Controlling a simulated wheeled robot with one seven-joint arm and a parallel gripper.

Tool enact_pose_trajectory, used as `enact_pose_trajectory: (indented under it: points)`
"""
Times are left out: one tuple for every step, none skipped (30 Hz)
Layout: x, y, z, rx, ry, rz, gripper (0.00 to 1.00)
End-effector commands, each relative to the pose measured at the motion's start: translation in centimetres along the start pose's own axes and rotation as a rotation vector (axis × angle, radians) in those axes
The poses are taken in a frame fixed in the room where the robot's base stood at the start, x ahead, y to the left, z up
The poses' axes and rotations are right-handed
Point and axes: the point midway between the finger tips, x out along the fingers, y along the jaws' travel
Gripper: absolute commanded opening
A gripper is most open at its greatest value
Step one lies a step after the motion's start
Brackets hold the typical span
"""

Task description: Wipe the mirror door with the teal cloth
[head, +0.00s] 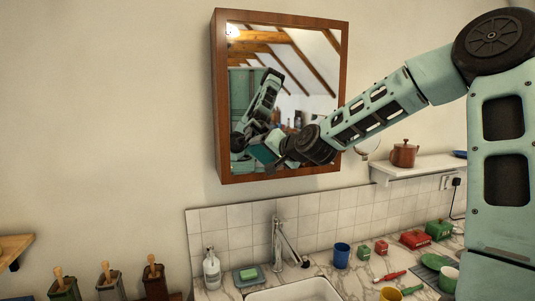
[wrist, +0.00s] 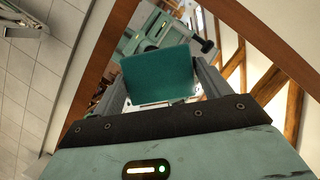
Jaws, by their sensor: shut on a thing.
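The mirror door (head: 300,75) is the front of a brown wood-framed cabinet on the wall, in the upper middle of the head view. My gripper (head: 273,150) is in front of its lower part, with my arm reaching in from the right. In the wrist view my gripper (wrist: 160,82) is shut on the teal cloth (wrist: 157,72), which shows as a flat teal pad between the fingers. In the head view the cloth is small and mixes with its reflection. I cannot tell whether it touches the glass. The mirror reflects my arm and the roof beams.
Below are a tiled backsplash (head: 230,225), a tap (head: 277,245), a sink (head: 300,290), a soap bottle (head: 211,270) and a blue cup (head: 341,256). A shelf (head: 420,167) with a copper teapot (head: 403,154) is at the right. The wall left of the cabinet is bare.

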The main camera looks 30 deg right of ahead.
Motion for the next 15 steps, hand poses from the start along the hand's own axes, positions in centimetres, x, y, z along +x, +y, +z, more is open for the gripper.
enact_pose_trajectory:
  points:
    - [0.11, -0.01, 0.0, 0.0, 0.0, 0.0, 0.58]
    - [0.16, -0.01, -0.01, 0.0, 0.0, 0.0, 0.58]
    - [0.23, 0.0, -0.04, 0.0, 0.0, 0.0, 0.58]
    - [0.29, 0.0, -0.05, 0.0, -0.001, 0.0, 0.58]
    - [0.34, 0.0, -0.08, 0.0, 0.0, 0.0, 0.58]
    - [0.41, 0.01, -0.12, 0.0, 0.0, 0.0, 0.58]
    - [0.47, 0.01, -0.15, 0.0, 0.0, 0.0, 0.58]
    - [0.52, 0.02, -0.18, 0.0, 0.0, 0.0, 0.58]
    - [0.59, 0.02, -0.23, 0.0, 0.001, 0.0, 0.58]
    - [0.64, 0.02, -0.26, 0.0, 0.001, 0.0, 0.58]
    - [0.63, 0.02, -0.28, 0.0, 0.001, 0.0, 0.58]
    - [0.6, 0.04, -0.31, 0.0, 0.001, 0.0, 0.58]
    - [0.57, 0.09, -0.37, 0.001, 0.001, 0.001, 0.58]
    - [0.53, 0.16, -0.46, 0.001, 0.001, 0.001, 0.58]
    - [0.45, 0.31, -0.63, 0.001, 0.001, 0.001, 0.58]
